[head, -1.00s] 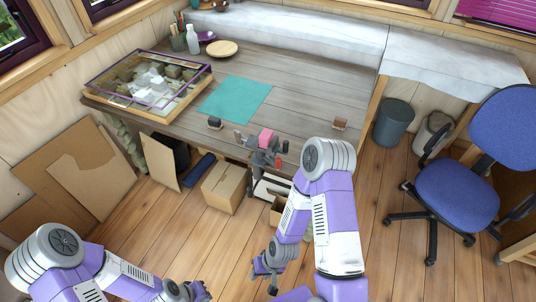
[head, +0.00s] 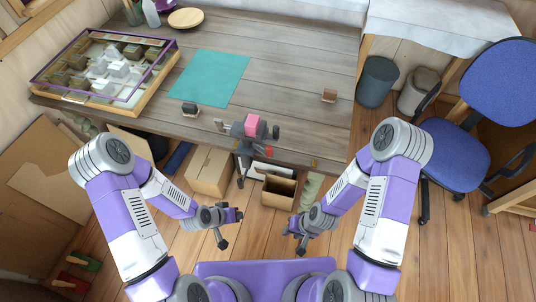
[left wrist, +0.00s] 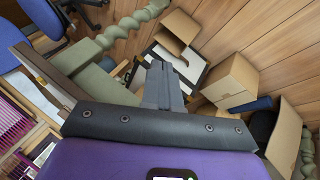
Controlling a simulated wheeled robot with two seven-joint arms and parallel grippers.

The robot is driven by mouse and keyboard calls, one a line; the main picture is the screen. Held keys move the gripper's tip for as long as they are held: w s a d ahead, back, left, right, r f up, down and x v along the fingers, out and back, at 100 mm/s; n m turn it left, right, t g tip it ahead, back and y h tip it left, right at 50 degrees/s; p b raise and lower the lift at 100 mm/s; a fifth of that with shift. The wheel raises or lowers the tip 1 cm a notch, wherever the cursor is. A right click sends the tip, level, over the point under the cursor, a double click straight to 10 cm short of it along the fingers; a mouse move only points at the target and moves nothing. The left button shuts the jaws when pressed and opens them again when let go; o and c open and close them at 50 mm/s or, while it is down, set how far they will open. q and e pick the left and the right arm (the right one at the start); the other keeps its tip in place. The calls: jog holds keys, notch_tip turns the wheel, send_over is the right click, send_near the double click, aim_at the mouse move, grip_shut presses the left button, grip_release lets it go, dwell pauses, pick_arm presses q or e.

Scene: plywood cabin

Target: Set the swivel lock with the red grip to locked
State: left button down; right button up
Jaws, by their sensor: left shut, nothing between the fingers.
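A grey bench vise (head: 240,135) with a pink block (head: 251,126) on top is fixed at the front edge of the desk. A small red grip (head: 268,151) shows low on its right side. How its lever is set is too small to tell. My left gripper (head: 222,243) is in front of the desk, below and left of the vise, shut and empty. Its closed fingers show in the left wrist view (left wrist: 160,75), over the floor boxes. My right gripper (head: 301,249) hangs below and right of the vise, apart from it, and looks shut and empty.
The desk (head: 300,75) carries a teal mat (head: 210,78), a glass-topped case (head: 105,65) and small dark blocks. Cardboard boxes (head: 210,170) stand under the front edge. A blue chair (head: 455,160) is at the right. Floor in front of the vise is free.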

pick_arm(q)
jog(key=w+r+m+t+h+b, duration=0.3)
jog(key=w+r+m+t+b, duration=0.15)
jog(key=w, duration=0.35)
jog(key=m+t+h+b, duration=0.3)
jog(key=m+h, duration=0.2)
jog(key=m, duration=0.1)
send_near(267, 152)
jog(key=b+x, duration=0.1)
jog(key=x, duration=0.6)
jog(key=shift+w+a, duration=0.1)
jog(key=shift+a, duration=0.05)
jog(key=b+x, duration=0.3)
jog(key=shift+f, duration=0.2)
jog(key=shift+w+d+b, duration=0.15)
jog(key=shift+d+b, duration=0.25)
jog(key=shift+b, duration=0.05)
jog(key=shift+w+r, duration=0.1)
jog(key=shift+r, duration=0.15)
